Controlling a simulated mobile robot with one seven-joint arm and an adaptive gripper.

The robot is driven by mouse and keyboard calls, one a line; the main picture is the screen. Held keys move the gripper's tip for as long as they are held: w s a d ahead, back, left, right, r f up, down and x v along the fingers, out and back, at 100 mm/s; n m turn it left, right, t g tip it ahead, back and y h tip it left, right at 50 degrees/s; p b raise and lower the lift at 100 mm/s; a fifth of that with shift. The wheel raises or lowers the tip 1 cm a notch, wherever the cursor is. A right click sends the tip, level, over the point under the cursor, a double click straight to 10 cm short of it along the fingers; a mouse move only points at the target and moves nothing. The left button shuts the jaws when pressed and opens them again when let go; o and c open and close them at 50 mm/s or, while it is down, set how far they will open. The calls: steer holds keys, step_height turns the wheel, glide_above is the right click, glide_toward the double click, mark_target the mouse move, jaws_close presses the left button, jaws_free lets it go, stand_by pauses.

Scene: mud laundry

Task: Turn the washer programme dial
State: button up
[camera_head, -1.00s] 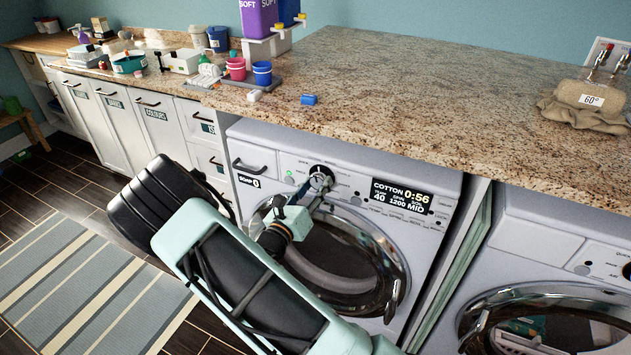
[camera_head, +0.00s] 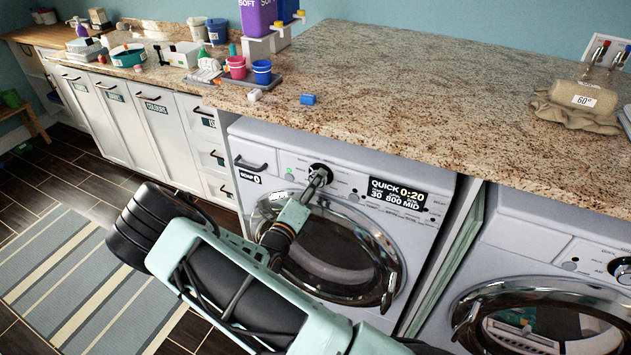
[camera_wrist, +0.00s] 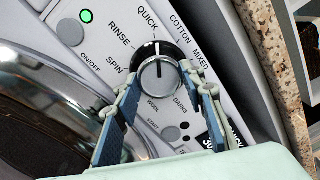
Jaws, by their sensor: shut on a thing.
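The washer (camera_head: 262,148) stands under the granite counter. Its display (camera_head: 397,194) reads QUICK 0:20, 30, 800 MID. The programme dial (camera_wrist: 158,80) is a dark ring with a silver knob, labelled QUICK, COTTON, MIXED, RINSE, SPIN, WOOL and DARKS in the wrist view. Its pointer line is near QUICK. My gripper (camera_wrist: 160,84) is shut on the dial, with one finger on each side of the knob. In the head view my gripper (camera_head: 319,176) covers most of the dial.
A green light (camera_wrist: 87,15) glows by the ON/OFF button. The round glass door (camera_head: 345,248) is below the dial, closed, with my arm in front of it. A second washer (camera_head: 540,235) stands to the right. Buckets and bottles stand on the counter (camera_head: 430,90).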

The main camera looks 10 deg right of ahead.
steer(key=shift+n, duration=0.4)
steer(key=o, duration=1.2)
steer(key=shift+c, duration=0.2)
steer(key=shift+s, duration=0.1)
steer(key=v, duration=1.2)
steer(key=shift+d, duration=0.1)
